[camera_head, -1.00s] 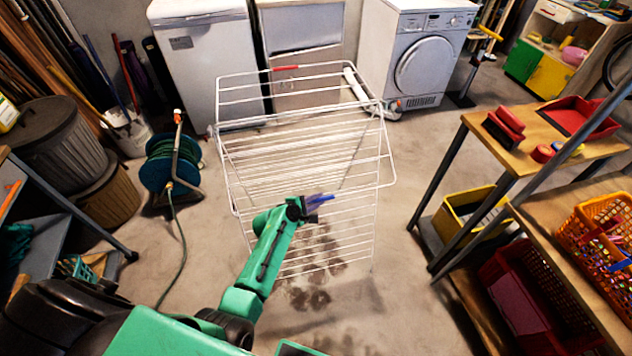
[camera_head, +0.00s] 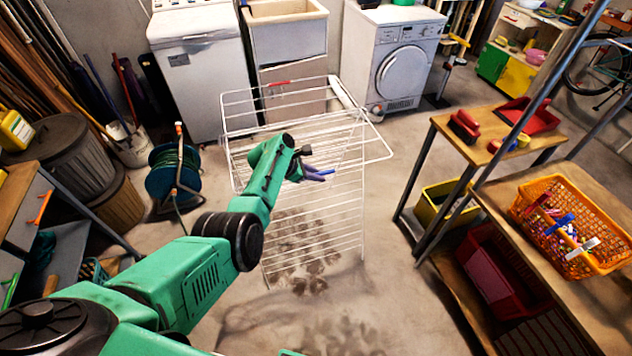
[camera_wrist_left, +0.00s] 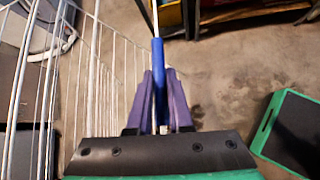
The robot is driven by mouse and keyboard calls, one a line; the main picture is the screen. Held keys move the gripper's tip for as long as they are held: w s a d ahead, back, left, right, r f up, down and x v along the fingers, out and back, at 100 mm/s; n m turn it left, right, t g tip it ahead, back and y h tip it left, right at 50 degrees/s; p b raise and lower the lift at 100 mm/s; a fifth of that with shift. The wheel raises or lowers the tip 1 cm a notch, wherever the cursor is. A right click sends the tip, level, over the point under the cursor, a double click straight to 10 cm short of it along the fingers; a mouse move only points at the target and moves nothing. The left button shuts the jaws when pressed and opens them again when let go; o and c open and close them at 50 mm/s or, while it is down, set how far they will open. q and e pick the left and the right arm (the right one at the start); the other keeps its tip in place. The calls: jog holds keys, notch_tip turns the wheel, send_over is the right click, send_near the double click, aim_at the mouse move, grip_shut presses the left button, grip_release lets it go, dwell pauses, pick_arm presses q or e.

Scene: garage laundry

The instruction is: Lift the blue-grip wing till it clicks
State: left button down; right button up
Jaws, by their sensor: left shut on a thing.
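The white wire drying rack (camera_head: 380,137) stands on the concrete floor in the middle of the head view. A red grip (camera_head: 279,83) shows on its far side. My left gripper (camera_head: 319,173) is at the rack's near side. In the left wrist view its purple fingers (camera_wrist_left: 160,103) are shut around the blue grip (camera_wrist_left: 158,65), which sits on a thin white bar of the wing. In the head view my gripper and arm hide most of the grip and part of the wing, so its exact angle is hard to tell. My right gripper is not in view.
A washer (camera_head: 200,75), a sink and a dryer (camera_head: 398,60) stand behind the rack. A hose reel (camera_head: 172,170) is at left. A bench with an orange basket (camera_head: 585,262) of pegs is at right. Floor in front of the rack is clear.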

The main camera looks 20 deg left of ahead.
pick_arm(q)
jog(key=shift+w+a+r, duration=0.1)
jog(key=shift+w+r, duration=0.1)
jog(key=c, duration=0.8)
grip_release()
jog(key=shift+c, duration=0.2)
jog(key=shift+s+r+p, duration=0.15)
jog(key=shift+r+p, duration=0.05)
jog(key=shift+p, duration=0.1)
jog(key=p+v, duration=0.4)
jog(key=v, duration=0.2)
jog(key=shift+r, duration=0.15)
jog(key=v, duration=0.8)
jog(key=shift+a, duration=0.15)
